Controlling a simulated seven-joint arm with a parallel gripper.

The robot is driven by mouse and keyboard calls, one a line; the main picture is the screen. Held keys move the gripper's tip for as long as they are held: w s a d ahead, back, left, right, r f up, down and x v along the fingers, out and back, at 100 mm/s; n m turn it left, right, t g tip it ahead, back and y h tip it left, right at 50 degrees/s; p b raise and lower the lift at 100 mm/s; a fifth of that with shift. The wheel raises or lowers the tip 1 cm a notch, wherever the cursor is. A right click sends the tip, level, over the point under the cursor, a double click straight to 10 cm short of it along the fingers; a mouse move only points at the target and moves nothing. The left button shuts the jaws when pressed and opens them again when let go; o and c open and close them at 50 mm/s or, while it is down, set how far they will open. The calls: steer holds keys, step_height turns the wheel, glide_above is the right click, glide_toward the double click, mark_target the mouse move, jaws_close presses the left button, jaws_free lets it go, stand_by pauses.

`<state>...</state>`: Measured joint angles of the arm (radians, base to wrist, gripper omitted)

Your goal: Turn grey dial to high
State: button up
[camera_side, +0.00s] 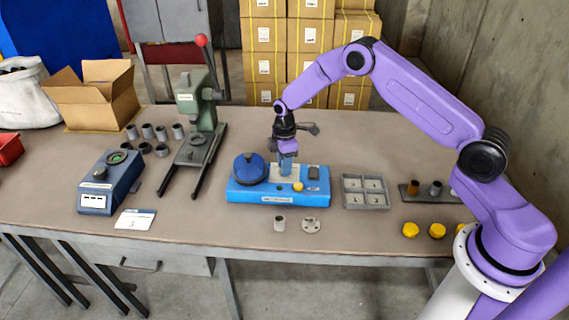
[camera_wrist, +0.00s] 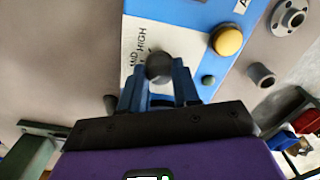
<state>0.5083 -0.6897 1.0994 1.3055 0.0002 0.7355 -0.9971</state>
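The grey dial (camera_wrist: 159,67) is a small dark round knob on the white panel (camera_wrist: 133,35) of the blue machine (camera_wrist: 192,14). The words MID and HIGH are printed beside it in the wrist view. My gripper (camera_wrist: 159,75) points down at the panel, with one blue finger on each side of the dial. The fingertips appear to touch the knob's sides. In the side view my gripper (camera_side: 286,170) stands over the blue machine (camera_side: 245,196) and hides the dial. The dial's pointer cannot be made out.
A blue drum (camera_side: 250,168) is left of my gripper, a yellow button (camera_side: 298,187) in front and a black switch (camera_side: 314,172) to the right. A grey divided tray (camera_side: 365,206) lies further right. A green press (camera_side: 196,120) stands at the left.

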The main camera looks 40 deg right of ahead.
steer(key=shift+m, duration=0.3)
steer(key=m, duration=1.3)
steer(key=shift+m, duration=2.2)
steer(key=o, duration=1.1)
steer(key=shift+c, duration=0.2)
steer(key=shift+r, duration=0.1)
